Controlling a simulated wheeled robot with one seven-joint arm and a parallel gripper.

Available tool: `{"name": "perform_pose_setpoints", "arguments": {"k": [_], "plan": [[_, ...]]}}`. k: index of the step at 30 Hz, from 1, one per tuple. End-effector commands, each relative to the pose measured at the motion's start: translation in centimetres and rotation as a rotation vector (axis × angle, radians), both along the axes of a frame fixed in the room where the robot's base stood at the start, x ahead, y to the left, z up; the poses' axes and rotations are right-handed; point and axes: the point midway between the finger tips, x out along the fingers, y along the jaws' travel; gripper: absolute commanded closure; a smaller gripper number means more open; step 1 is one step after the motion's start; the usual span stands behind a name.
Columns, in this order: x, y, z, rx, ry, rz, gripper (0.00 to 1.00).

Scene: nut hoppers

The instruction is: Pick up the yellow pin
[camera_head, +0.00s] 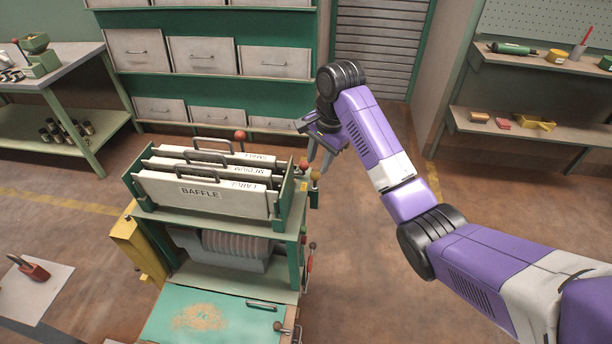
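A small amber-yellow knob (315,176), which looks like the head of the yellow pin, stands at the right edge of the green hopper machine (288,212). A red knob (303,165) is close beside it, to the left. My gripper (318,164) points down just above and around these knobs in the picture. Its two fingers are apart and I see nothing held between them. The fingertips overlap the knob area, so I cannot tell whether they touch the yellow one. The pin's lower part is hidden or too small to make out.
Labelled panels, the front one reading BAFFLE (200,195), stand in the machine's top. Another red knob (240,135) rises behind them. Levers (309,262) stick out on the right side. A green workbench (60,78) is at left, shelves (535,128) at right. The floor right of the machine is clear.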

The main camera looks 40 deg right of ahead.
Motion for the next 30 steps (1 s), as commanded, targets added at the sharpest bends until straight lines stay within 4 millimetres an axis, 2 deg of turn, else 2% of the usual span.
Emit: {"name": "perform_pose_setpoints", "arguments": {"k": [18,26,27,30], "plan": [[1.1,-0.3,-6.9,0.001,0.002,0.0,0.67],[1.3,-0.3,-7.3,0.0,-0.001,0.0,0.67],[1.3,-0.3,-7.3,0.0,-0.001,0.0,0.69],[1.3,-0.3,-7.3,0.0,-0.001,0.0,0.89]]}}
